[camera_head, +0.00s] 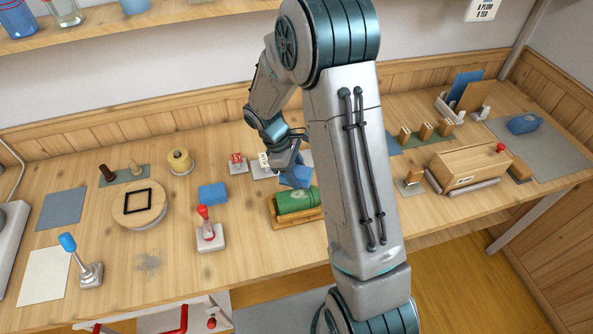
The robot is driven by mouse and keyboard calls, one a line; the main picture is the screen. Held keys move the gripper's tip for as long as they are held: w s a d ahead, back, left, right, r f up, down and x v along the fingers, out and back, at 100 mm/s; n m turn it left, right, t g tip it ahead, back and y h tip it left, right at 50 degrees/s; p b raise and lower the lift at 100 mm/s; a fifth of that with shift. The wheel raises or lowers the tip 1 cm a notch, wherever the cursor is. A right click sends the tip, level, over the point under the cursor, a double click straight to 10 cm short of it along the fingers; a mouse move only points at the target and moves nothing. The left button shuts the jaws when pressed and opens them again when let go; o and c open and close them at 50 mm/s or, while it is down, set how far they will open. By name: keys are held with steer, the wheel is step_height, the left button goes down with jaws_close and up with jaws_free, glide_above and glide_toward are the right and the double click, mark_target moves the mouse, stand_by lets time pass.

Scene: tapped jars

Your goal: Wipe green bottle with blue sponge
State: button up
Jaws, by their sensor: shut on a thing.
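A green bottle (297,200) lies on its side in a wooden cradle (299,219) near the middle of the table. My gripper (291,171) is above the bottle and shut on a blue sponge (295,180). The sponge is at the upper side of the bottle and seems to touch it; I cannot tell for sure. My arm hides the area to the right of the cradle.
A round wooden stand (139,216) is further left. A wooden box (468,168) is at the right.

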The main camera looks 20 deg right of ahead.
steer(key=shift+f+b, duration=0.45)
steer(key=shift+f, duration=0.15)
stand_by(0.7)
steer(key=shift+s, duration=0.1)
steer(key=shift+s, duration=1.85)
steer(key=shift+b, duration=0.3)
steer(key=shift+s, duration=2)
steer(key=shift+w, duration=0.15)
steer(key=shift+w, duration=1.85)
